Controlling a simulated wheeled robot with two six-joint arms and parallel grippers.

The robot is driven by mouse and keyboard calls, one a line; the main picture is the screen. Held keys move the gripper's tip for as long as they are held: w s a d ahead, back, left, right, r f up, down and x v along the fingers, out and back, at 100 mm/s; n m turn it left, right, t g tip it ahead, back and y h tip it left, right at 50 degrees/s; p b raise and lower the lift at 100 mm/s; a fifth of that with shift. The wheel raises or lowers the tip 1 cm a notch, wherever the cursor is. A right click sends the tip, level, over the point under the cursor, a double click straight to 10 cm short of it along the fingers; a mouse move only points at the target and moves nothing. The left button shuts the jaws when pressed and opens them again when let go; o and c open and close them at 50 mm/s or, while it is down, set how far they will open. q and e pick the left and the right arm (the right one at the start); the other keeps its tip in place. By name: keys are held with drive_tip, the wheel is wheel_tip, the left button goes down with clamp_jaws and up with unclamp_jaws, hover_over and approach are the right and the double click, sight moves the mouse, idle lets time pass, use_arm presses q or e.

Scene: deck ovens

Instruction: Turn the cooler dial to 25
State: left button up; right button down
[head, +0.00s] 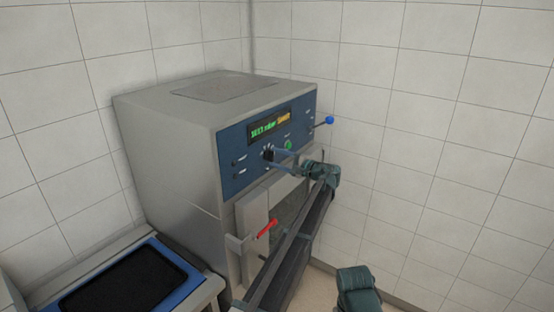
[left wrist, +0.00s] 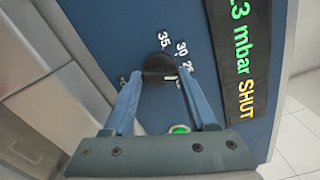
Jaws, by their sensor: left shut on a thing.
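The black dial (head: 268,155) is on the blue front panel of the steel machine. In the left wrist view the dial (left wrist: 157,66) sits between my left gripper's fingertips, with the numbers 35, 30 and 25 printed beside it. A small white mark shows at its lower right edge; I cannot tell exactly which number it points to. My left gripper (head: 273,154) is shut on the dial, with a finger on each side; it also shows in the left wrist view (left wrist: 157,80). My right gripper's fingers do not show.
A lit display (head: 270,124) above the dial ends in SHUT. A green button (head: 288,145) is right of the dial, and a blue-knobbed lever (head: 329,120) sticks out at the panel's right. A red handle (head: 267,228) is below. A black tray (head: 125,280) lies at lower left.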

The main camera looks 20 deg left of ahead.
use_arm(q)
drive_tip(key=shift+m, duration=0.3)
drive_tip(key=o, duration=1.4)
drive_tip(key=shift+c, duration=0.2)
drive_tip(key=v, duration=1.4)
drive_tip(key=shift+a, duration=0.15)
